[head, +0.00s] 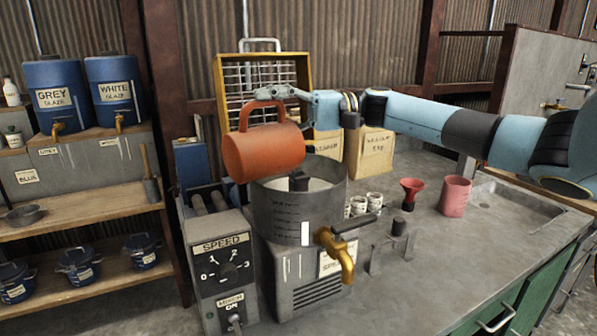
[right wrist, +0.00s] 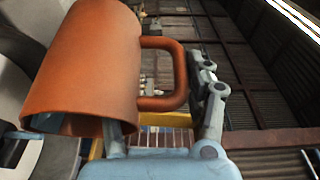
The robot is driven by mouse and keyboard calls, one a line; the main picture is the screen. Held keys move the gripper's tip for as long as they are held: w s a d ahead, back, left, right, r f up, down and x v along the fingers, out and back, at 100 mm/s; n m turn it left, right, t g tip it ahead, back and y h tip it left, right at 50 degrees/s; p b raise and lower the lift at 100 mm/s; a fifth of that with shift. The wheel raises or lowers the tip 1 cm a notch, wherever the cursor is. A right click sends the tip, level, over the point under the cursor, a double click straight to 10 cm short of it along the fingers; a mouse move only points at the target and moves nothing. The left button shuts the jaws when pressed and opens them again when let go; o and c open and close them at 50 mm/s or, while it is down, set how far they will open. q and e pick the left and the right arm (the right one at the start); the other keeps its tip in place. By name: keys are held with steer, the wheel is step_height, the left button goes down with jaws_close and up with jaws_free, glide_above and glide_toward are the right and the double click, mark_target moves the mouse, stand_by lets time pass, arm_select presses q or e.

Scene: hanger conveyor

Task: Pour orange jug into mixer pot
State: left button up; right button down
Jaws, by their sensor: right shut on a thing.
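The orange jug (head: 264,152) is held in the air just above the left part of the mixer pot (head: 300,212), slightly tilted. It also shows large in the right wrist view (right wrist: 95,65). My right gripper (head: 268,95) is shut on the jug's handle; its fingers show by the handle in the right wrist view (right wrist: 205,95). The grey pot has measure marks, a brass tap (head: 338,255) and a stirrer inside. The jug hides part of the pot's rim. Whether anything flows from the jug cannot be seen. My left gripper is not in view.
A speed control box (head: 222,265) stands left of the pot. Small white cups (head: 366,205), a red funnel (head: 411,192) and a pink jug (head: 455,195) stand to the right. A yellow-framed rack (head: 262,80) and paper bags (head: 370,152) are behind.

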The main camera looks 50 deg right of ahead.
mark_target(250, 102)
steer(key=shift+s+d+f+y, duration=0.1)
steer(key=shift+d+y, duration=0.3)
stand_by(0.5)
steer(key=shift+a+r, duration=0.2)
steer(key=shift+r, duration=0.1)
steer(key=a+h+p, duration=0.1)
steer(key=p, duration=0.1)
steer(key=a+r+g+h+p, duration=0.1)
steer(key=p, duration=0.1)
steer(key=a+r+n+h+p, duration=0.1)
steer(key=p, duration=0.1)
steer(key=shift+w+a+r+g+h+p, duration=0.15)
steer(key=shift+w+a+g+h+p, duration=0.15)
steer(key=shift+w+h, duration=0.1)
steer(key=shift+a, duration=0.2)
steer(key=shift+f+h, duration=0.3)
steer(key=shift+f, duration=0.1)
steer(key=shift+r, duration=0.1)
